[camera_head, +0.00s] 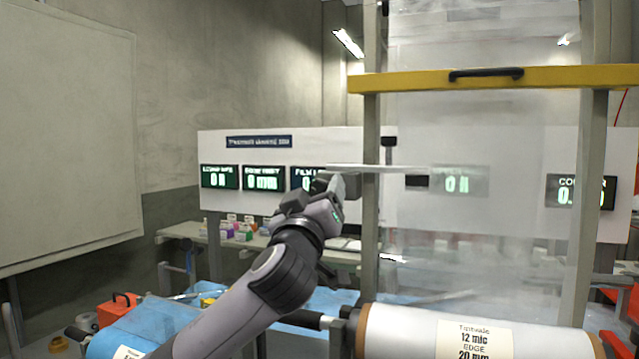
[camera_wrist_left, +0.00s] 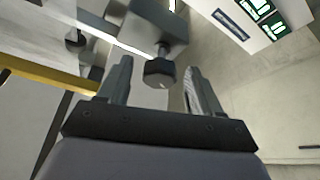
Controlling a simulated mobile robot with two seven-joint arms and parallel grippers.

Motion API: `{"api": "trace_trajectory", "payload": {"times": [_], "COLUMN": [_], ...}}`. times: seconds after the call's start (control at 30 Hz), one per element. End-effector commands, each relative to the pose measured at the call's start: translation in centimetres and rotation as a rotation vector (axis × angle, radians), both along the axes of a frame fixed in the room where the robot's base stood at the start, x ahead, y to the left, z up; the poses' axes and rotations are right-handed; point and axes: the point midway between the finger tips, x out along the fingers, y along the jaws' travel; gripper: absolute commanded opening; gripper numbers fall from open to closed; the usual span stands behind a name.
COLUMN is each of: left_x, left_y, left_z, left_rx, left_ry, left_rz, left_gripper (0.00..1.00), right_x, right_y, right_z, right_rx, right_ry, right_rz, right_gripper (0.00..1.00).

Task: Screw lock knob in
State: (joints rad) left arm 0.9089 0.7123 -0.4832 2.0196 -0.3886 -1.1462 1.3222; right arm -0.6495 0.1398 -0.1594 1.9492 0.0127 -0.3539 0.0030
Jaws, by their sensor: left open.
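A dark, faceted lock knob (camera_wrist_left: 160,71) sits on a short stem below a grey block (camera_wrist_left: 158,24) in the left wrist view. My left gripper (camera_wrist_left: 157,78) is open, with one finger on each side of the knob. Gaps show between the knob and both fingers, so it is not gripped. In the head view my left gripper (camera_head: 340,186) is raised at the left end of a pale horizontal bar (camera_head: 400,168), beside the left post of the film frame. The knob cannot be made out there. My right gripper is not in view.
A yellow crossbar (camera_head: 430,78) with a black handle spans the frame above. Clear film (camera_head: 480,120) hangs between the posts, with a labelled film roll (camera_head: 400,335) below. Display panels (camera_head: 265,178) stand behind. A bench (camera_head: 200,232) with small boxes is at the left.

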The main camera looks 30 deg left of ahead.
Motion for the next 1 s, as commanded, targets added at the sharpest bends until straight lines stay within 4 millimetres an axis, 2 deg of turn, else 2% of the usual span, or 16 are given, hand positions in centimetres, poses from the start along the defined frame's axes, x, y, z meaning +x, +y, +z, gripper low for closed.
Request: {"api": "trace_trajectory", "payload": {"times": [0.2, 0.5, 0.67, 0.7, 1.0], "left_x": [1.3, 1.4, 1.4, 1.4, 1.4], "left_y": [0.5, 0.6, 0.6, 0.6, 0.5], "left_z": [0.6, 0.6, 0.6, 0.6, 0.4], "left_rx": [0.001, 0.001, 0.001, 0.001, 0.032], "left_ry": [0.0, 0.0, 0.0, 0.0, 0.008], "left_rz": [0.0, 0.0, 0.0, 0.0, -0.001], "left_gripper": [0.65, 0.65, 0.13, 0.1, 0.09], "right_x": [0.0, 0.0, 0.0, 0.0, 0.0], "right_y": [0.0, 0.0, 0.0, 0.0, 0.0], "right_z": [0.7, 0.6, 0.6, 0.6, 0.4], "right_rx": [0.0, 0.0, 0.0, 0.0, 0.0], "right_ry": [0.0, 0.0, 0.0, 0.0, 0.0], "right_rz": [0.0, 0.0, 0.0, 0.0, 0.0], "right_gripper": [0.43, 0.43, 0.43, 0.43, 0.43]}}
